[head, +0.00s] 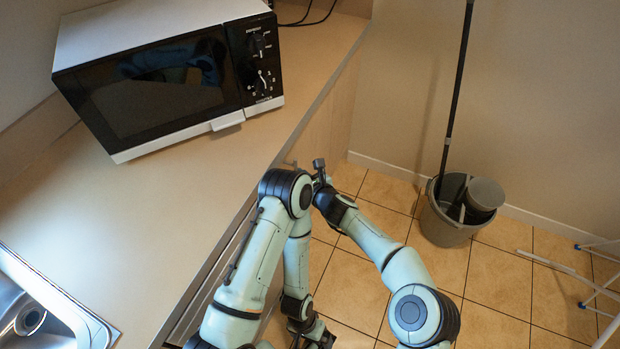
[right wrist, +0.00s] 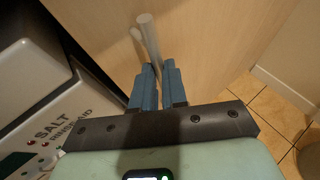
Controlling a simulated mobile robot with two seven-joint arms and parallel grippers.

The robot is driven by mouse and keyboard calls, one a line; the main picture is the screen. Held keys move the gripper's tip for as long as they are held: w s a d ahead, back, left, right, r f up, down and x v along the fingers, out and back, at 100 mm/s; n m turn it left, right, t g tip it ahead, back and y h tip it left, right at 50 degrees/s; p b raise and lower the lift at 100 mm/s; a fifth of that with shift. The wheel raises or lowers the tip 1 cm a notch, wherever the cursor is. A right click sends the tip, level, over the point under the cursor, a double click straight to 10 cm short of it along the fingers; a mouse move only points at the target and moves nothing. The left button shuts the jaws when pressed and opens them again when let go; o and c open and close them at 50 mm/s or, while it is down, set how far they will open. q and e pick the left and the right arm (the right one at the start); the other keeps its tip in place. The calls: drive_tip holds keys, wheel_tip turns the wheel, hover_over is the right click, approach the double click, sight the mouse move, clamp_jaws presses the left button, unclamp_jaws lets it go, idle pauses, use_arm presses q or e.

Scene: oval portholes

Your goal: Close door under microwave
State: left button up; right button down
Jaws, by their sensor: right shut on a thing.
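The microwave (head: 165,85) stands on the counter at the upper left of the head view. Below and right of it, the pale wood door (head: 325,130) shows in part. In the right wrist view the wood door (right wrist: 225,45) fills the upper middle, with a round metal bar handle (right wrist: 149,38) on it. My right gripper (right wrist: 158,75) is shut on this handle, its blue fingers on either side of the bar. In the head view my right gripper (head: 320,170) is beside the door, partly hidden by my left arm. My left gripper (head: 316,338) is low at the bottom edge, its fingers unclear.
A sink (head: 30,315) is at the lower left of the counter (head: 150,215). A grey bucket (head: 445,225) with a mop stands on the tiled floor (head: 480,270). A white rack (head: 585,285) is at the far right. A panel marked SALT (right wrist: 55,130) is left in the wrist view.

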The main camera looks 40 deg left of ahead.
use_arm(q)
drive_tip(key=shift+s+d+r, duration=0.1)
drive_tip(key=shift+s, duration=0.05)
use_arm(e)
drive_tip(key=shift+s+a, duration=0.85)
drive_tip(key=shift+s, duration=0.15)
drive_tip(key=shift+a, duration=0.1)
drive_tip(key=c, duration=1.2)
unclamp_jaws()
use_arm(q)
drive_tip(key=w+a+f+t+y+b, duration=0.1)
drive_tip(key=w+a+f+t+b, duration=0.1)
drive_tip(key=w+f+b, duration=0.4)
drive_tip(key=shift+w+a+f+b, duration=0.3)
drive_tip(key=shift+f+b, duration=0.3)
drive_tip(key=shift+f, duration=0.15)
use_arm(e)
drive_tip(key=shift+o, duration=0.2)
drive_tip(key=w+v, duration=0.1)
drive_tip(key=v, duration=1.2)
drive_tip(key=shift+d, duration=0.55)
